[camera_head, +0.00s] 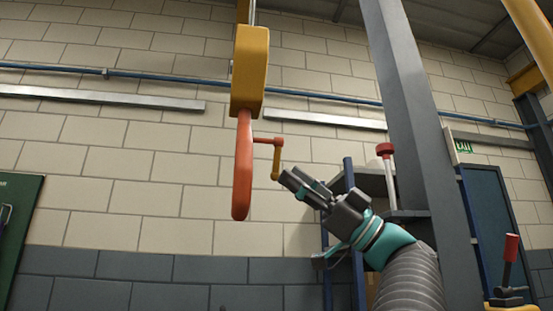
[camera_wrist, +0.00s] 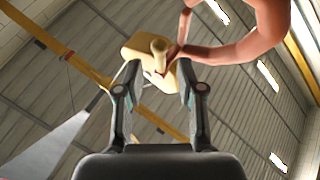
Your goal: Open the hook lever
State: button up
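The hook (camera_head: 243,170) is orange-red and hangs from a yellow hoist block (camera_head: 250,72) in the head view. The hook lever is a thin red arm (camera_head: 266,141) reaching right, with a yellow handle (camera_head: 276,163) hanging down from its end. My gripper (camera_head: 288,182) is just right of the handle's lower end and points up and left. In the wrist view my gripper (camera_wrist: 160,75) is open. The handle (camera_wrist: 159,47) appears end-on between the fingertips, in front of the hoist block (camera_wrist: 132,48). The hook (camera_wrist: 235,53) curves at the upper right. Contact with the handle cannot be told.
A grey steel column (camera_head: 408,110) stands behind and right of my arm. A shelf with blue posts (camera_head: 349,175) and a red-topped item (camera_head: 387,160) stand behind the gripper. The space left of the hook is clear up to the brick wall.

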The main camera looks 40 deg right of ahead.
aim_at(276, 172)
jog(key=p+x, duration=0.1)
jog(key=x, duration=0.4)
jog(key=shift+f, duration=0.1)
grip_shut()
